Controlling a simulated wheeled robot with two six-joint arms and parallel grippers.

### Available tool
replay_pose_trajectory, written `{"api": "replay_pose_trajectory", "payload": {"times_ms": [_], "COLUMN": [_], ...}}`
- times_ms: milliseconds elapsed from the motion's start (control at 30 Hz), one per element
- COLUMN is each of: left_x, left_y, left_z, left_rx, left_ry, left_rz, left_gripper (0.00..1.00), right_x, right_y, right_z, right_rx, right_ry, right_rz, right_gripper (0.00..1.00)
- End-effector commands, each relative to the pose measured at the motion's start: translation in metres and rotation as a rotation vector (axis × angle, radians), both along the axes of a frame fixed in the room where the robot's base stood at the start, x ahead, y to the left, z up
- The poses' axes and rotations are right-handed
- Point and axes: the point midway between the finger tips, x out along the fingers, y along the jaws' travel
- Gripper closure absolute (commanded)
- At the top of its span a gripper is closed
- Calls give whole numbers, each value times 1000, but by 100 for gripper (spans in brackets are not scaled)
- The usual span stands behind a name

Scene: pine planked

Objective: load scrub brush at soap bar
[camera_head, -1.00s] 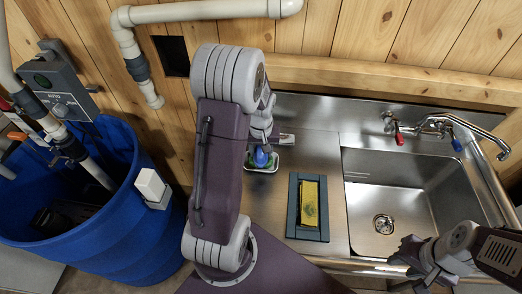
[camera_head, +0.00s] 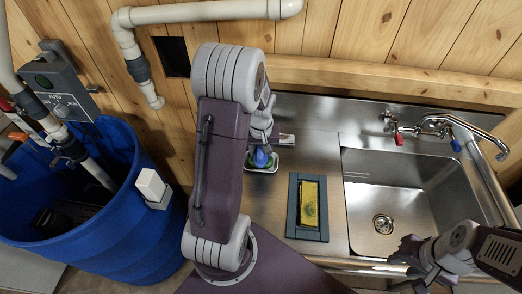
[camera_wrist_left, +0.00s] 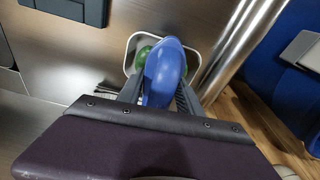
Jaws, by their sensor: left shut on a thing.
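A blue scrub brush (camera_head: 261,158) is at the small white dish (camera_head: 262,170) on the steel counter. In the left wrist view the brush (camera_wrist_left: 165,75) stands between the two fingers of my left gripper (camera_wrist_left: 162,95), which is shut on it. A green soap bar (camera_wrist_left: 144,56) shows in the white dish beside the brush; the brush hides part of it. Whether the bristles touch the soap is hidden. My left arm covers part of this area in the head view. My right gripper (camera_head: 408,257) looks open and empty by the sink's front edge.
A dark tray (camera_head: 292,205) with a stained yellow piece (camera_head: 309,203) lies right of the dish. A steel sink (camera_head: 410,180) with a tap (camera_head: 440,122) is farther right. A blue barrel (camera_head: 120,240) stands left. A wooden wall closes the back.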

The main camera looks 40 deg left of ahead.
Motion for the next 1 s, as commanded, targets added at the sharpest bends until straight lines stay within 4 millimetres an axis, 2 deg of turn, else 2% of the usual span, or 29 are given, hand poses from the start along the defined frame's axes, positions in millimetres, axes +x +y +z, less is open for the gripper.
{"api": "replay_pose_trajectory", "payload": {"times_ms": [100, 600, 1000], "left_x": [1, 1, 1], "left_y": [0, 1, 1], "left_z": [17, 67, 67], "left_rx": [1, 1, 1], "left_ry": [-2, -4, -4], "left_rz": [0, 0, 0], "left_gripper": [90, 90, 90], "right_x": [0, 0, 0], "right_y": [0, 0, 0], "right_z": [15, 62, 62], "right_rx": [0, 0, 0], "right_ry": [0, 0, 0], "right_rz": [0, 0, 0], "right_gripper": [64, 64, 64]}}
